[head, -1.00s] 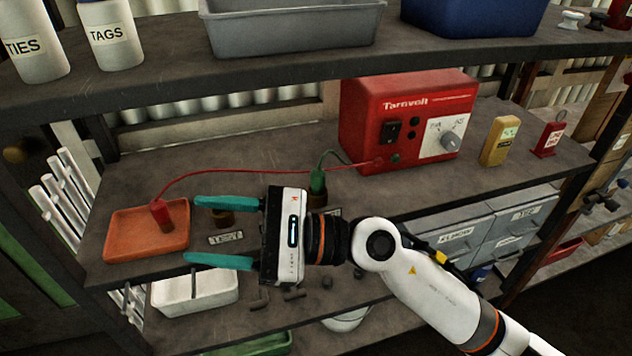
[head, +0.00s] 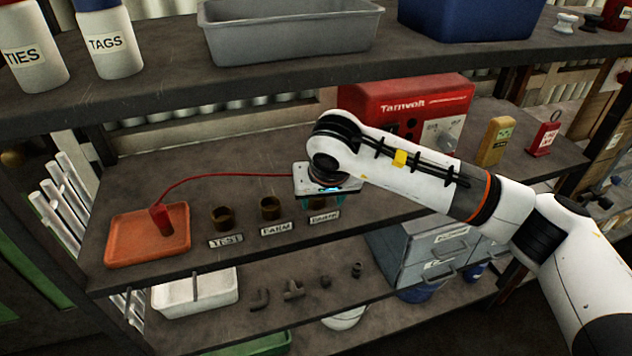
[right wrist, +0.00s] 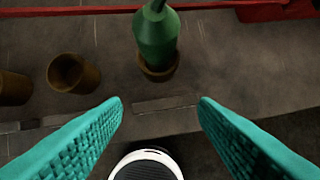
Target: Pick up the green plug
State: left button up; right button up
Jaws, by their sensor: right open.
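The green plug (right wrist: 156,38) shows in the right wrist view, standing in a brown round socket (right wrist: 158,70). In the head view it is hidden behind my right gripper and arm. My right gripper (head: 323,202) points down over the right-hand socket on the middle shelf. In the wrist view its teal fingers (right wrist: 162,103) are spread apart and empty. The plug lies in line with the gap, ahead of the fingertips, with neither finger touching it. My left gripper is out of view.
Two empty sockets (head: 222,217) (head: 270,208) stand to the left, with labels in front. A red plug (head: 162,220) on a red cable stands in an orange tray (head: 125,250). The red Tarnvolt box (head: 385,92) is behind my arm. The upper shelf (head: 290,72) overhangs the back.

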jog(key=w, duration=0.2)
jog(key=w+a+p, duration=0.1)
jog(key=w, duration=0.2)
jog(key=shift+w, duration=0.2)
jog(key=shift+w+a+f+p, duration=0.2)
jog(key=shift+f+p, duration=0.15)
jog(key=shift+f, duration=0.15)
jog(key=shift+d, duration=0.15)
jog(key=c, duration=1.1)
